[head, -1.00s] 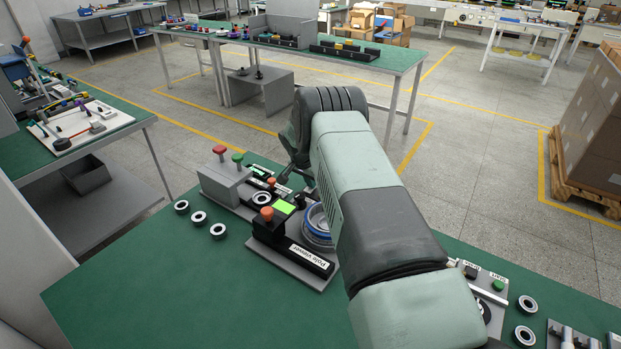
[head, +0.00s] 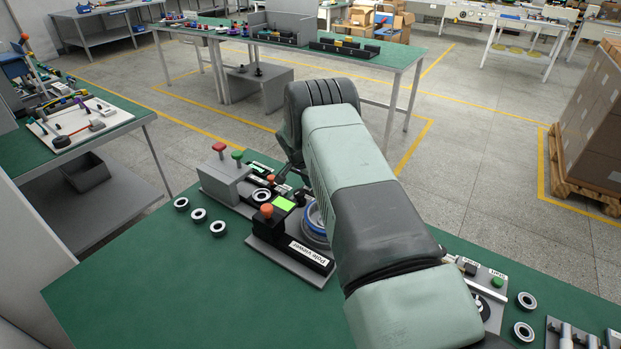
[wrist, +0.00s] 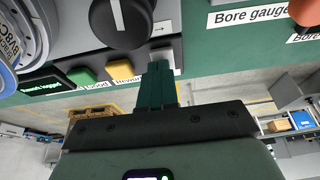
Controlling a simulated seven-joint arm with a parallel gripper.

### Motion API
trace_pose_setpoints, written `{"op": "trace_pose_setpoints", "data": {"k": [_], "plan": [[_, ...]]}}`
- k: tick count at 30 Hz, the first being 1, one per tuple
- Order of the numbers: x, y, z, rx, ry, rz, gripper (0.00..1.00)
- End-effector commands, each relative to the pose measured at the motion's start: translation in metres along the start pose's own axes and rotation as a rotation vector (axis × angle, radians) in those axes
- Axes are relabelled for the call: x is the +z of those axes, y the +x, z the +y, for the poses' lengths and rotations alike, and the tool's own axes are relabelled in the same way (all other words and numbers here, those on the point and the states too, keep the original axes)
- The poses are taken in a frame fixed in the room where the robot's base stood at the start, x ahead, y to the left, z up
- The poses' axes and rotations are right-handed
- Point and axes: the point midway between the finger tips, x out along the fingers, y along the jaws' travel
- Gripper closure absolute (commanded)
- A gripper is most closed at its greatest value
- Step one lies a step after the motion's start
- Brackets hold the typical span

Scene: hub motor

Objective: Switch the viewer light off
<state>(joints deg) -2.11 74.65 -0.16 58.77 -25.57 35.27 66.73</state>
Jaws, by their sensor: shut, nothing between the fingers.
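The pole viewer (head: 307,256) is a dark box with a white label, standing left of my arm in the head view. An orange-topped lever (head: 267,211) rises at its left end, and a bright green pane (head: 284,203) glows behind it. In the head view my arm hides my gripper. In the wrist view my gripper (wrist: 157,70) is shut and empty, its green fingertips at a small grey button (wrist: 163,57). I cannot tell whether they touch it. A black knob (wrist: 120,20) with a white line is just beyond.
In the wrist view a yellow button (wrist: 120,70) and a green button (wrist: 83,76) sit left of the fingers. A "Bore gauge" label (wrist: 250,16) and an orange knob (wrist: 305,10) are at right. Loose rings (head: 199,214) lie on the green bench, whose front left is clear.

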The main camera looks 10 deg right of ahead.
Motion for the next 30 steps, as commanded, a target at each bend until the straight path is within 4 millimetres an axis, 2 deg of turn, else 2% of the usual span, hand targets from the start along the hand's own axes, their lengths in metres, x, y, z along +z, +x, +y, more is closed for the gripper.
{"op": "trace_pose_setpoints", "data": {"k": [1, 11, 14, 18, 24, 30], "plan": [[0.01, 0.005, 0.001, 0.008, -0.004, -0.017, 1.0], [0.009, -0.002, 0.0, 0.005, -0.004, -0.016, 1.0], [0.003, -0.017, -0.001, 0.002, -0.003, -0.011, 1.0], [-0.006, -0.048, -0.001, 0.0, -0.001, -0.004, 1.0], [-0.006, -0.096, -0.001, -0.001, -0.001, -0.001, 1.0], [-0.007, -0.128, 0.0, 0.0, 0.0, -0.001, 1.0]]}}
